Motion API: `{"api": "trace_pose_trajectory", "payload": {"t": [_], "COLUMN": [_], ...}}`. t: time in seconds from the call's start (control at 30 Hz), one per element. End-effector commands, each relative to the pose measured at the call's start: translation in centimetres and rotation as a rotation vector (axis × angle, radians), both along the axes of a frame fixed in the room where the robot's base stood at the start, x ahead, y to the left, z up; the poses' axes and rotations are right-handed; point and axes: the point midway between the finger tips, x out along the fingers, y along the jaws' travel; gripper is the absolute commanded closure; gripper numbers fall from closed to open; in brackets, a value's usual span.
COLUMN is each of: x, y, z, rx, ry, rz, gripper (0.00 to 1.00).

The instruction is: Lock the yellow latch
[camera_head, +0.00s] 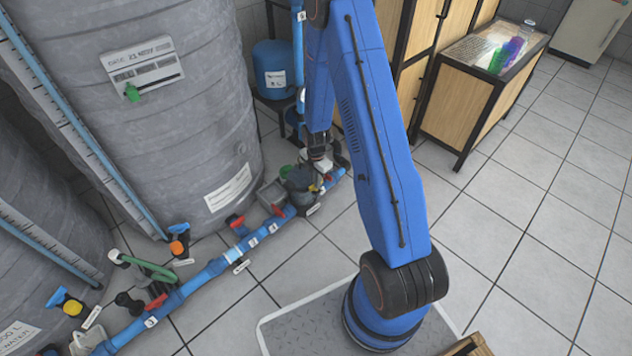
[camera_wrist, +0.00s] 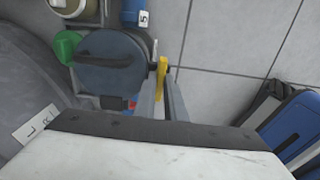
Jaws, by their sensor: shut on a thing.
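The yellow latch (camera_wrist: 162,78) is a narrow upright piece at the right side of a round dark grey lid or housing in the wrist view. My gripper (camera_wrist: 163,82) has its two grey fingers around the latch, one on each side, shut on it. In the head view my gripper (camera_head: 320,183) reaches down to the pipe beside the dark grey housing (camera_head: 300,180). A small spot of yellow shows there, mostly hidden by the gripper. The housing also shows in the wrist view (camera_wrist: 110,70).
A blue pipe (camera_head: 215,268) with several valves runs along the floor beside large grey tanks (camera_head: 150,100). A green knob (camera_wrist: 68,46) sits left of the housing. A wooden cabinet (camera_head: 475,105) stands at the right. The tiled floor (camera_head: 520,220) right of my arm is clear.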

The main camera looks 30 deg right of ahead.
Motion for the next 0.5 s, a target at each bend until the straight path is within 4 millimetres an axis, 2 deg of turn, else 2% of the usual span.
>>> {"api": "trace_pose_trajectory", "payload": {"t": [0.27, 0.5], "x": [0.01, 0.01], "y": [0.0, 0.0], "z": [0.01, 0.02], "rx": [0.0, 0.0], "ry": [0.0, 0.0], "rz": [-0.143, -0.358], "gripper": [1.0, 1.0]}}
